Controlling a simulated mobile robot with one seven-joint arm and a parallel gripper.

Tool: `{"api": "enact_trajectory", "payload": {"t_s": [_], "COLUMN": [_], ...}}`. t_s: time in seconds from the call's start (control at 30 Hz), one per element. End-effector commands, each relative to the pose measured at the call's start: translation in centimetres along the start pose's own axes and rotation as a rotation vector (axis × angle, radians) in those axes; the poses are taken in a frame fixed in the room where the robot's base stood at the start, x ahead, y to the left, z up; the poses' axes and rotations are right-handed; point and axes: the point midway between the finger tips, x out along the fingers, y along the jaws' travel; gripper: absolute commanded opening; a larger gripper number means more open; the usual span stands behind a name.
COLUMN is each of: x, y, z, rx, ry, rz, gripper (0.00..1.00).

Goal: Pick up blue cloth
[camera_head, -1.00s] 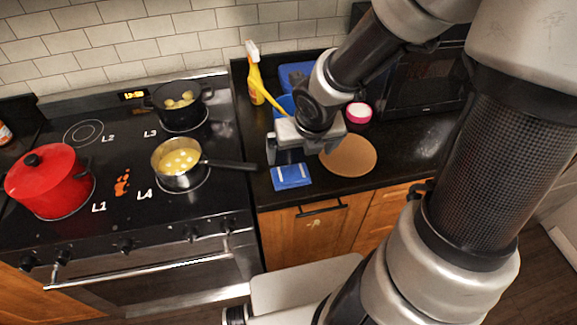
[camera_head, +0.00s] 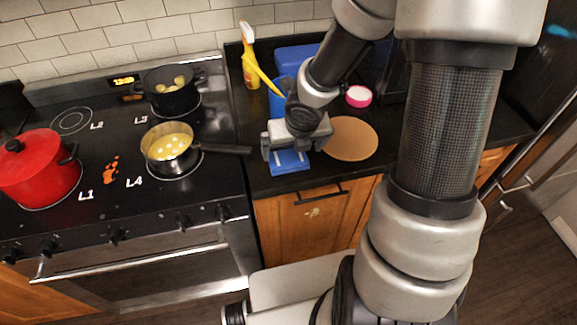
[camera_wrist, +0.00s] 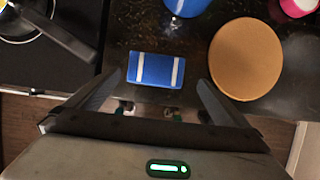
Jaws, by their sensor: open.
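The blue cloth (camera_head: 289,161) lies flat on the dark countertop near its front edge, partly hidden behind my gripper in the head view. In the wrist view the cloth (camera_wrist: 156,70) is a blue rectangle with two white stripes. My gripper (camera_head: 290,160) is above the cloth, pointing down, with its jaws apart. In the wrist view the two fingers of my gripper (camera_wrist: 150,88) stand on either side of the cloth, with nothing between them but the view of it. I cannot tell the exact height above the cloth.
A round brown board (camera_head: 351,139) lies just right of the cloth. A yellow spray bottle (camera_head: 249,65) and a blue container (camera_head: 280,92) stand behind. A saucepan (camera_head: 168,152) on the stove points its handle towards the cloth. A pink-rimmed container (camera_head: 358,96) stands behind the board.

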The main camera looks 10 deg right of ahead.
Motion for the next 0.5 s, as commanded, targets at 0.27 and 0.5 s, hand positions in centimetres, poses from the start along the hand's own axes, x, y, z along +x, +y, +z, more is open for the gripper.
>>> {"api": "enact_trajectory", "payload": {"t_s": [0.27,0.5], "x": [2.7,5.5], "y": [0.4,0.5], "z": [-0.1,0.1], "rx": [-0.001,0.0], "ry": [0.0,0.0], "rz": [0.001,0.0], "gripper": [1.0,1.0]}}
